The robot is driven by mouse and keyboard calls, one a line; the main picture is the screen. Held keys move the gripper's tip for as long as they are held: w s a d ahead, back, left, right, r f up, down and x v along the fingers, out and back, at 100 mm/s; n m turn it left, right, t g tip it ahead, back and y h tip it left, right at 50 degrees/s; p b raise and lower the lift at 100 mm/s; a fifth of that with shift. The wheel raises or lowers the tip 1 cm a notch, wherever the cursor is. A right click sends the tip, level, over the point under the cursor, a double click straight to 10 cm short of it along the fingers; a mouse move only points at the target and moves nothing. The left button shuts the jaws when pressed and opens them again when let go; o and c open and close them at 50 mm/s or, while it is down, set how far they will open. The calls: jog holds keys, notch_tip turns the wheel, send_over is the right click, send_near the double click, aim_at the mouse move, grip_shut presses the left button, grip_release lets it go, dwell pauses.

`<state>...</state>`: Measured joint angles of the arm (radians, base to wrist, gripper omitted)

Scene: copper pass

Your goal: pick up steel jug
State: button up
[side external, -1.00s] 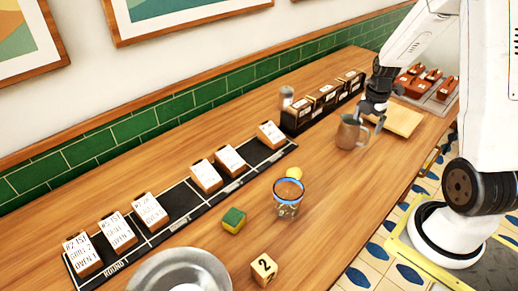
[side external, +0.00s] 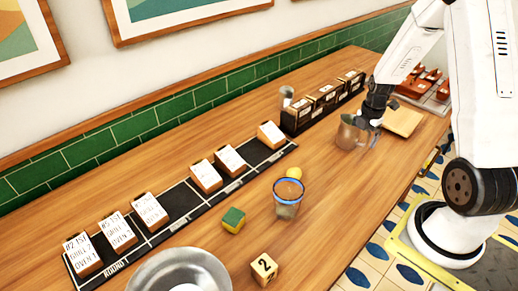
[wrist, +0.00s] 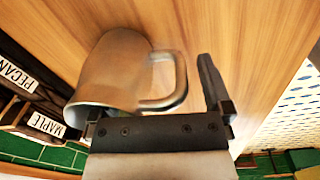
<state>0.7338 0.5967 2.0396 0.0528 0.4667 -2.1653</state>
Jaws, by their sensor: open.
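The steel jug (side external: 347,133) stands on the wooden counter toward the right in the side view. It has a brownish metallic body and a handle on its right side. In the wrist view the jug (wrist: 117,68) fills the left middle, with its handle pointing right. My gripper (side external: 369,120) is at the jug's handle side, just over its rim. In the wrist view my gripper (wrist: 152,95) is open, with the handle between its fingers. The right finger stands clear of the handle; the left finger is mostly hidden by the jug's body.
A dark box row (side external: 322,104) with labels stands behind the jug. A wooden board (side external: 403,121) lies to its right.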

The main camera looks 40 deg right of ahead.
grip_shut()
dwell(0.3)
jog(key=shift+r, duration=0.4)
dwell(0.3)
jog(key=shift+r, duration=1.1)
jog(key=s+a+r, duration=0.7)
jog(key=s+r, duration=0.3)
jog(key=s, duration=0.1)
jog(key=shift+s+a, duration=0.25)
jog(key=shift+s, duration=0.05)
dwell(0.4)
jog(key=shift+s, duration=0.1)
dwell(0.9)
